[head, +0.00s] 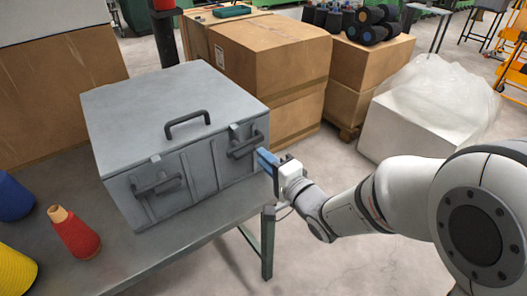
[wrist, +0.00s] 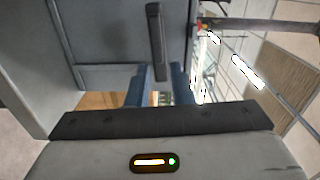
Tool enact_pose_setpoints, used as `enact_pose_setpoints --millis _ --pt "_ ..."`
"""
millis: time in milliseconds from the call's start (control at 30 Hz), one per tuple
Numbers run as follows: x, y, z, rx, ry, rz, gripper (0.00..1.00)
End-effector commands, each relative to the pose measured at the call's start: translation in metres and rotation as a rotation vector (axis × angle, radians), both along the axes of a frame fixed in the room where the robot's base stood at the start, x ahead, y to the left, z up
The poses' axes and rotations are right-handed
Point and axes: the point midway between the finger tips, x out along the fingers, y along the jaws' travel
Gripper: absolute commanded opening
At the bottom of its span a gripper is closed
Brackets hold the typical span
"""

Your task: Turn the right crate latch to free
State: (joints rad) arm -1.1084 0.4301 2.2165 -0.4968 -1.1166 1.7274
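The grey crate (head: 165,115) stands closed on the table, with a dark carry handle on its lid. Its right latch (head: 243,146) is a dark bar on the right of the front face. In the wrist view the latch bar (wrist: 155,40) runs up and down the picture, and its lower end shows between my blue fingers. My gripper (head: 268,160) is just right of this latch. In the wrist view the fingers of my gripper (wrist: 160,85) are apart; I cannot tell whether they touch the bar. The left latch (head: 157,185) also lies across the front face.
A red cone spool (head: 75,235), a blue spool (head: 14,195) and a yellow spool (head: 14,270) stand left of the crate. Cardboard boxes (head: 265,60) are behind it. The table (head: 200,238) is bare in front; open floor lies right.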

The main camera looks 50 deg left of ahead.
Motion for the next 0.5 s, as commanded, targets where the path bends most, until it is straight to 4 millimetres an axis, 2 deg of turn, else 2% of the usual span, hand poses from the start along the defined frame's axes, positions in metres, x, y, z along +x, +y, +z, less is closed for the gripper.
enact_pose_setpoints --millis 33,233,400,500 --pt "0.000 -0.002 0.011 -0.008 -0.076 0.004 0.16" --pt "0.001 -0.014 0.047 -0.091 -0.601 0.044 0.00" --pt "0.004 -0.028 0.073 -0.163 -1.084 0.103 0.00" --pt "0.007 -0.036 0.084 -0.196 -1.308 0.135 0.00"
